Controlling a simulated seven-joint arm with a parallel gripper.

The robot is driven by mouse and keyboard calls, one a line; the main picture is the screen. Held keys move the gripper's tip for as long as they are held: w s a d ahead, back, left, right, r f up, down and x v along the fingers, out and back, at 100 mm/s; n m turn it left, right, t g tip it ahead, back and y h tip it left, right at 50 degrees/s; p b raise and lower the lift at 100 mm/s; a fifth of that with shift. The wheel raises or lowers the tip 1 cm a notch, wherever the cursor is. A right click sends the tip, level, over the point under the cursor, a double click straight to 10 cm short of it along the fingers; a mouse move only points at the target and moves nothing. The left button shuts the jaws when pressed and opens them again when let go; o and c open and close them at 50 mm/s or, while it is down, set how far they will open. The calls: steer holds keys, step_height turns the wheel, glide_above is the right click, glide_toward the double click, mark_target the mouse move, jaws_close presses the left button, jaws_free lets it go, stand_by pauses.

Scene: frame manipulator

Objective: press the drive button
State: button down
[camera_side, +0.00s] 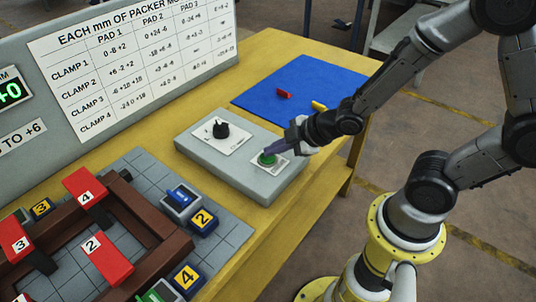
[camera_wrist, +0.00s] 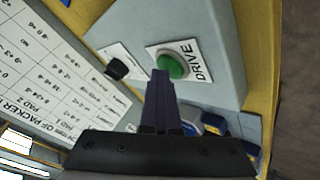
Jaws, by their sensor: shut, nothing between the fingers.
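The green drive button (camera_side: 267,159) sits on a white plate on the grey control box. In the wrist view the button (camera_wrist: 171,67) shows beside the word DRIVE. My gripper (camera_side: 277,151) is shut and empty, with its tips right at the button. In the wrist view the fingertips (camera_wrist: 161,74) overlap the button's left lower edge. I cannot tell whether they touch or press it. The grey control box (camera_side: 195,148) also carries a black selector knob (camera_side: 221,129), left of the button.
A blue mat (camera_side: 290,75) with a red and a yellow piece lies behind the box. A brown frame (camera_side: 150,215) with red numbered clamps and blue pads stands on a grey gridded plate (camera_side: 225,240). A large panel (camera_side: 140,65) with a number table rises at the back left.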

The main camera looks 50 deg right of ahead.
steer(key=shift+r, duration=3.05)
steer(key=shift+w+r, duration=0.1)
steer(key=shift+r, duration=0.2)
step_height(320, 180, up, 5)
steer(key=t, duration=0.2)
glide_above(273, 157)
steer(key=s+d+r+m+h, duration=0.3)
steer(key=s+d+r+m, duration=0.2)
steer(key=r+m, duration=0.15)
steer(key=s+a+f+m+g+y, duration=0.1)
steer(key=s+m+g, duration=0.4)
steer(key=s, duration=0.7)
steer(key=shift+s+a+f, duration=0.15)
steer(key=shift+s+f, duration=0.1)
steer(key=shift+f, duration=0.4)
